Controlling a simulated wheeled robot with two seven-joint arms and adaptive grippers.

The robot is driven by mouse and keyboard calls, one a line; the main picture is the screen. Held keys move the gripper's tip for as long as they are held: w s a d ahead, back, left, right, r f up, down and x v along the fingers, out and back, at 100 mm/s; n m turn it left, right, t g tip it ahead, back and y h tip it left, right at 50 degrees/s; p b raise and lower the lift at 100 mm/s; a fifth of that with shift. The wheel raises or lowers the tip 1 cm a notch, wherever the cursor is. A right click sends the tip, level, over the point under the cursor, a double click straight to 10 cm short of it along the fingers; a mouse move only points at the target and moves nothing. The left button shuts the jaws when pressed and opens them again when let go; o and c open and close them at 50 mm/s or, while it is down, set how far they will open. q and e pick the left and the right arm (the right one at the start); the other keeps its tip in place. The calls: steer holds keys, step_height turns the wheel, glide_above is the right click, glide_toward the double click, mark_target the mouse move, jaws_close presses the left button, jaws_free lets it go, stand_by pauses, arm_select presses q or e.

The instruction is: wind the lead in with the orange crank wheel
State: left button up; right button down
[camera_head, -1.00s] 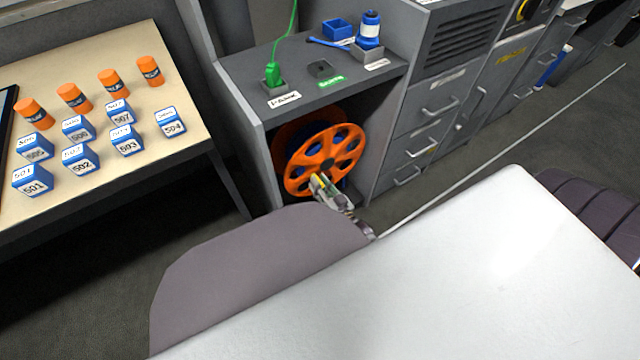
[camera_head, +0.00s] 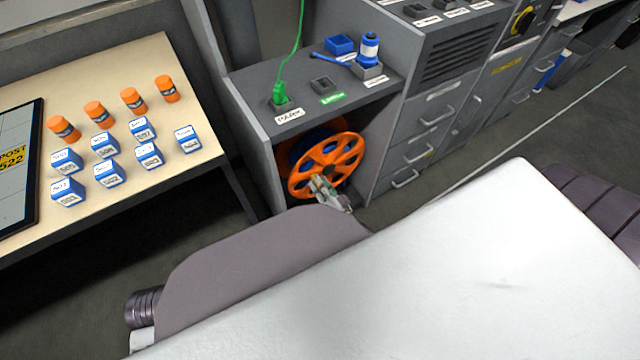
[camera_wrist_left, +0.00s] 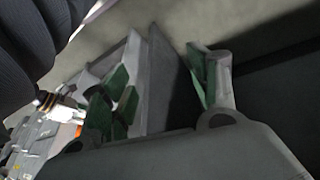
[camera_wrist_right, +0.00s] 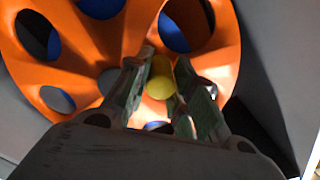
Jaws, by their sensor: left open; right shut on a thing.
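The orange crank wheel (camera_head: 327,165) stands upright in the open bay of the grey cabinet, with round holes through its face. Blue shows through the holes in the right wrist view. The green lead (camera_head: 301,40) hangs from above to a green plug (camera_head: 279,93) in the socket on the cabinet top. My left gripper (camera_wrist_left: 165,80) is open and empty in the left wrist view and hidden in the head view.
A table (camera_head: 190,180) at left bears several blue-and-white blocks, orange cylinders and a dark-framed board (camera_head: 38,170). Grey drawers (camera_head: 425,120) flank the bay.

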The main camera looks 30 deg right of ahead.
mark_target(317, 168)
steer(key=shift+d+r+m+p, duration=0.1)
steer(key=shift+r+m+p, duration=0.5)
steer(key=shift+m, duration=0.2)
steer(key=shift+d+r+m+p, duration=0.2)
steer(key=shift+r+m+p, duration=0.2)
steer(key=shift+m+p, duration=0.25)
steer(key=shift+d+r+m+p, duration=0.15)
steer(key=shift+r+m+p, duration=0.3)
steer(key=shift+m, duration=0.4)
arm_select(q)
steer(key=shift+s+a+f+g+y+p, duration=0.15)
steer(key=shift+a+f+g+y+p, duration=0.15)
steer(key=shift+a+g, duration=0.15)
steer(key=shift+s+a+f+g+y+p, duration=0.15)
steer(key=shift+a+f+g+y+p, duration=0.1)
steer(key=shift+a+g, duration=0.15)
arm_select(e)
steer(key=shift+d+r+m, duration=0.25)
steer(key=shift+m, duration=0.5)
steer(key=shift+d+r+m, duration=0.2)
steer(key=shift+r+m, duration=0.05)
steer(key=shift+m, duration=0.5)
arm_select(q)
steer(key=shift+a+f, duration=0.1)
arm_select(e)
steer(key=c, duration=1.2)
jaws_free()
